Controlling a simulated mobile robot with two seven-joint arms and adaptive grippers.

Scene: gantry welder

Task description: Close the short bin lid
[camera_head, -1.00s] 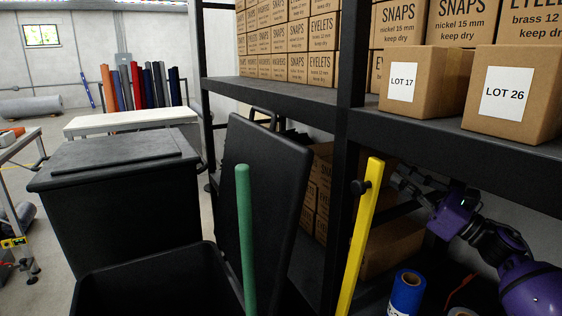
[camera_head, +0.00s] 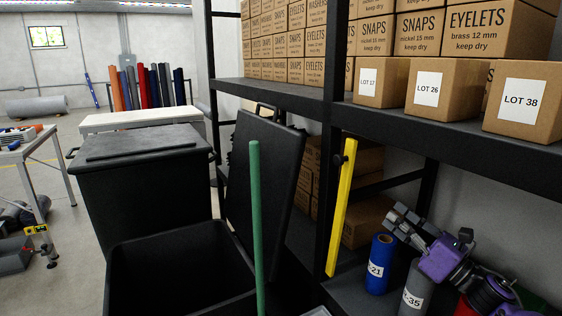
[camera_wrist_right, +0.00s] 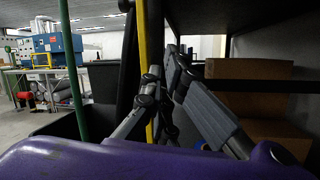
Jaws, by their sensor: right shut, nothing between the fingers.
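The short bin (camera_head: 180,268) is black and stands open at the front, its inside dark and seemingly empty. Its black lid (camera_head: 265,175) is swung up past upright and leans back toward the shelf rack, with a handle loop at its top edge. My right gripper (camera_head: 394,214) is shut and empty, under the shelf to the right of the lid and apart from it. It also shows in the wrist view (camera_wrist_right: 162,78), with the yellow post beyond it. My left gripper is not in view.
A taller black bin (camera_head: 145,195) with its lid down stands behind. A green pole (camera_head: 256,220) and a yellow post (camera_head: 341,205) rise between the bin and my right arm. A blue roll (camera_head: 380,264) and a grey roll (camera_head: 417,288) stand below my gripper. Boxes fill the shelf (camera_head: 440,130).

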